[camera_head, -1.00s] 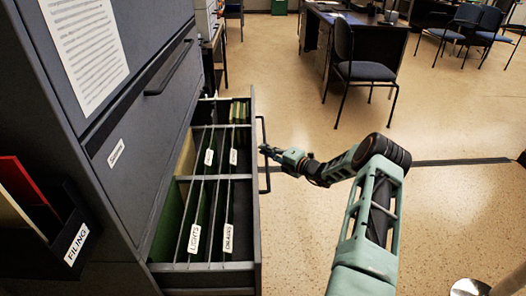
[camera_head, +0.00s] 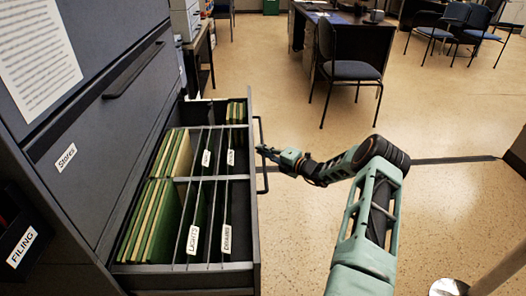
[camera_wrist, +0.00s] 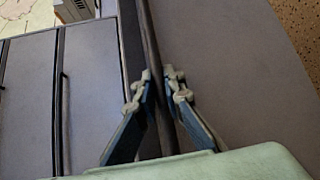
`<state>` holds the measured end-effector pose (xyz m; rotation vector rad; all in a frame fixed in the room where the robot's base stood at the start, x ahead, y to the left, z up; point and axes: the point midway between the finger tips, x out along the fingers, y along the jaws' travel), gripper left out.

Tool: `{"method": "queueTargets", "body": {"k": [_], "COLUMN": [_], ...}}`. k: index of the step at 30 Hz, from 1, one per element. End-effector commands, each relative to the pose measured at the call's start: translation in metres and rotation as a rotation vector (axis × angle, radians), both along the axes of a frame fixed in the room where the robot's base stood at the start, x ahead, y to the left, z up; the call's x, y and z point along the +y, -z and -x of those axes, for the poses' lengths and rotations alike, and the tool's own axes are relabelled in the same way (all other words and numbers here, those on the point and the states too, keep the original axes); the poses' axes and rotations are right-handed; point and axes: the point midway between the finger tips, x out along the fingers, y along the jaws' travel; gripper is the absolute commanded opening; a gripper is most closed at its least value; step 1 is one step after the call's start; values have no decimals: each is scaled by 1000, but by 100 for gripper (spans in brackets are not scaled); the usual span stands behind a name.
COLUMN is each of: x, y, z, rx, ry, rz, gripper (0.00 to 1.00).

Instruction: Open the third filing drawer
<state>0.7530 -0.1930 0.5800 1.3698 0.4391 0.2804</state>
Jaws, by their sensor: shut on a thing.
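The filing drawer (camera_head: 250,215) is pulled well out of the grey cabinet (camera_head: 130,130) in the head view. Green folders (camera_head: 150,220) and labelled dividers show inside it. Its dark bar handle (camera_head: 262,150) stands on the drawer's right-hand front. My gripper (camera_head: 262,151) is at this handle, around its middle. In the wrist view the two fingers (camera_wrist: 160,95) are on either side of the dark handle bar (camera_wrist: 150,50), shut on it. The grey drawer front fills the right of that view.
A black "FILING" holder (camera_head: 20,245) hangs at the left. A blue chair (camera_head: 348,70) and desk stand farther back. Open tan floor (camera_head: 300,230) lies to the right of the drawer.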

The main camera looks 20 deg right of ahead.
Motion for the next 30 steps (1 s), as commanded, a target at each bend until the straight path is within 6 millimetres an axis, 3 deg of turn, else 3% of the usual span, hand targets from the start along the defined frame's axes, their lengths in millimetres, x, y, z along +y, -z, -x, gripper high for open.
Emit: {"method": "queueTargets", "body": {"k": [17,18,19,30], "x": [-2,-2,-2,-3], "y": [0,0,0,-1], "z": [0,0,0,4], "rx": [0,0,0,0], "ry": [4,3,3,1], "rz": [2,2,2,1], "gripper": [0,13,17,17]}}
